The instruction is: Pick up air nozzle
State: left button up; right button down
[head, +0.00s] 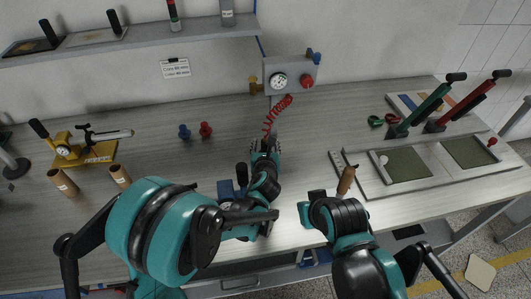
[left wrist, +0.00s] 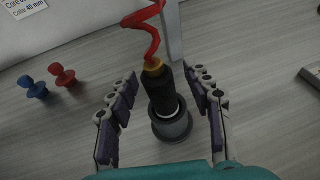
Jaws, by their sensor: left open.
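The air nozzle (left wrist: 160,92) is black with a brass-coloured collar, and a red coiled hose (left wrist: 145,30) runs from its top. It stands in a round grey holder (left wrist: 172,127) on the bench. My left gripper (left wrist: 168,92) is open, with one finger on each side of the nozzle and visible gaps between. In the head view, my left gripper (head: 265,148) is at the lower end of the red hose (head: 275,118) and hides the nozzle. My right arm shows at lower right in the head view, but its gripper fingers do not show.
A grey regulator box (head: 290,75) with a gauge and red knob stands behind. Blue (head: 184,132) and red (head: 206,130) pegs stand left of my left gripper. A wooden handle (head: 346,180) and a framed press (head: 410,165) are at right. Brown rolls (head: 120,176) stand at left.

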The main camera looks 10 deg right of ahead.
pick_arm(q)
jog(key=shift+s+r, duration=0.1)
jog(key=shift+c, duration=0.6)
grip_shut()
jog(key=shift+r, duration=0.1)
notch_tip(320, 180, up, 10)
jog(key=p, duration=0.4)
jog(key=shift+a, duration=0.1)
